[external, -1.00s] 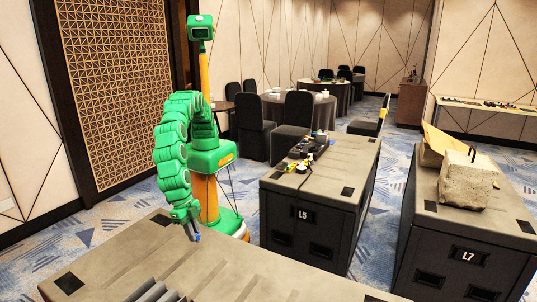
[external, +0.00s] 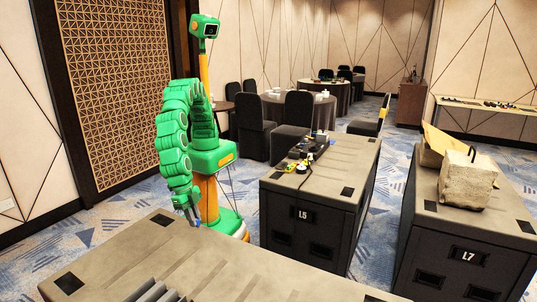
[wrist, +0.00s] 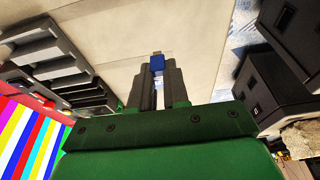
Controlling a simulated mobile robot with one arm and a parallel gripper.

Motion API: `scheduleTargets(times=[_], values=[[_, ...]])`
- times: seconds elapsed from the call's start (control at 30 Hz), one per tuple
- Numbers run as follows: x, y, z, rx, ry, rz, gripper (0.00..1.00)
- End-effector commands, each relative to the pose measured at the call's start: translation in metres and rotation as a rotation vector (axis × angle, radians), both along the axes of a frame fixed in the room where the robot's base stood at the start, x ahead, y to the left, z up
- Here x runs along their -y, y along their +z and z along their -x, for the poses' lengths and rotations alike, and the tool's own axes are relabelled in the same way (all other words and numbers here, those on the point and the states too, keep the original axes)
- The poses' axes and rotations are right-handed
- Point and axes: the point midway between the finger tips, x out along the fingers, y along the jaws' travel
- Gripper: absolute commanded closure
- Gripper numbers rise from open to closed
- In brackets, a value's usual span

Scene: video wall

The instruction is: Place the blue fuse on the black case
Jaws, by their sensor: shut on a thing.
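My gripper (wrist: 158,88) is shut on a small blue fuse (wrist: 157,63), which sticks out beyond the fingertips. In the external view my gripper (external: 190,213) is small and the fuse is hard to make out. It hangs near the far edge of the front case's flat grey-brown top (external: 240,270). Black cases with similar tops stand beyond: one marked L5 (external: 305,213) and one marked L7 (external: 468,255). The fuse rests on nothing but my fingers, as far as I can see.
Dark slotted pieces (external: 155,291) stand on the front case's near edge. Several small items (external: 305,150) lie on the L5 case. A concrete block (external: 467,180) sits on the L7 case. Carpeted floor (external: 385,215) separates the cases.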

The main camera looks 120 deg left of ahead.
Motion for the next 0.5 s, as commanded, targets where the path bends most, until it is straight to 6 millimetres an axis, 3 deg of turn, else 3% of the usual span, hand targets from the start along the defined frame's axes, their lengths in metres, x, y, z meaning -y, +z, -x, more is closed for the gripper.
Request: scheduleTargets(times=[0.17,0.5], values=[[-0.025,0.003,-0.023,-0.001,0.008,-0.001,1.0],[-0.132,0.008,-0.097,-0.012,0.014,-0.013,1.0]])
